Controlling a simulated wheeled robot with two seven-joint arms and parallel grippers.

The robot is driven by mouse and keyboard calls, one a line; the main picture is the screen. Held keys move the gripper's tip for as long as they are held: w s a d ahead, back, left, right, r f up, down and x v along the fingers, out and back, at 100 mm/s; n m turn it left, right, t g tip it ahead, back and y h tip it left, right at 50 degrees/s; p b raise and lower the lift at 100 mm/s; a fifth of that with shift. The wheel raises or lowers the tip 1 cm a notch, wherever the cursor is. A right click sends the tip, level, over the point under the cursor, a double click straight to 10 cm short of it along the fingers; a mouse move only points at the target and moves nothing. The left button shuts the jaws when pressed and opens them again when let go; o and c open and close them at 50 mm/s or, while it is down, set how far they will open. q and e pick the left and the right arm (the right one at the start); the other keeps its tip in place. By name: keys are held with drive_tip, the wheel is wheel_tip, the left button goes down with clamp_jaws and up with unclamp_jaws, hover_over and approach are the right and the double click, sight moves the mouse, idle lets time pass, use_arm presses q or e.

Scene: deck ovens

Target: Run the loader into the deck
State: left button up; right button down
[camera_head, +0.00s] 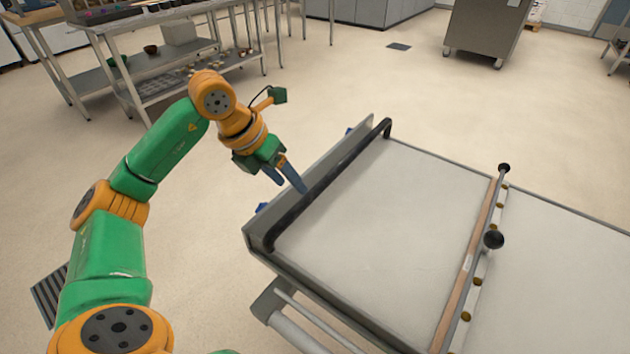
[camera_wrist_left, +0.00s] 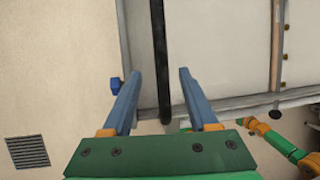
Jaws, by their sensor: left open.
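The loader (camera_head: 370,215) is a flat pale bed in a grey metal frame, running out of the right side of the head view. A black bar handle (camera_head: 330,187) runs along its left end; it also shows in the left wrist view (camera_wrist_left: 160,50). My left gripper (camera_head: 300,188) is open, its blue fingers pointing down at the handle. In the left wrist view the handle passes between the two spread fingers (camera_wrist_left: 159,73), with gaps on both sides. I cannot tell how far above it the fingertips are. No oven deck can be made out.
A steel table (camera_head: 150,85) with bowls stands at the back left, and a steel cabinet (camera_head: 485,28) at the back. A floor grate (camera_head: 47,293) lies at lower left. Open floor surrounds the loader.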

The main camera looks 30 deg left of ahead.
sight(301, 201)
use_arm(q)
drive_tip(key=x, duration=0.5)
drive_tip(key=shift+s+d+f+b, duration=0.2)
drive_tip(key=shift+s+f+b, duration=0.1)
drive_tip(key=shift+s+f, duration=0.05)
drive_tip(key=shift+w+f, duration=0.3)
drive_tip(key=shift+f, duration=0.15)
drive_tip(key=shift+r, duration=0.1)
clamp_jaws()
idle(0.5)
